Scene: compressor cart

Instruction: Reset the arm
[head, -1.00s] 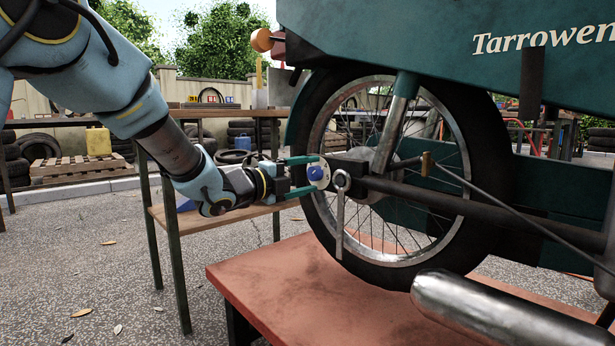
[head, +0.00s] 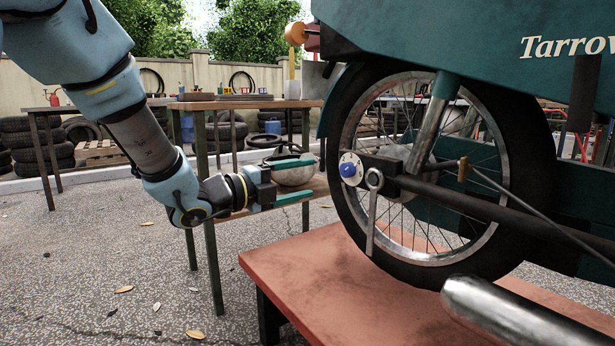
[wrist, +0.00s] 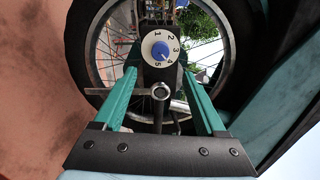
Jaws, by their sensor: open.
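My gripper (head: 308,178) is open and empty, to the left of the wheel hub and clear of it. Its two teal fingers also show in the wrist view (wrist: 161,82), spread apart. A white dial with a blue knob (head: 348,169) sits at the hub, with a visible gap between it and my fingertips. In the wrist view the blue knob (wrist: 160,50) is ahead of the fingers, on a dial numbered 1 to 5; its mark seems to point near 4. My arm reaches down from the upper left.
A wrench-like metal lever (head: 371,215) hangs beside the dial. The wheel (head: 345,225) stands over a red platform (head: 300,270). A table (head: 225,105) with a lower shelf holding a bowl (head: 293,174) is behind my gripper. Open paved ground lies at the left.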

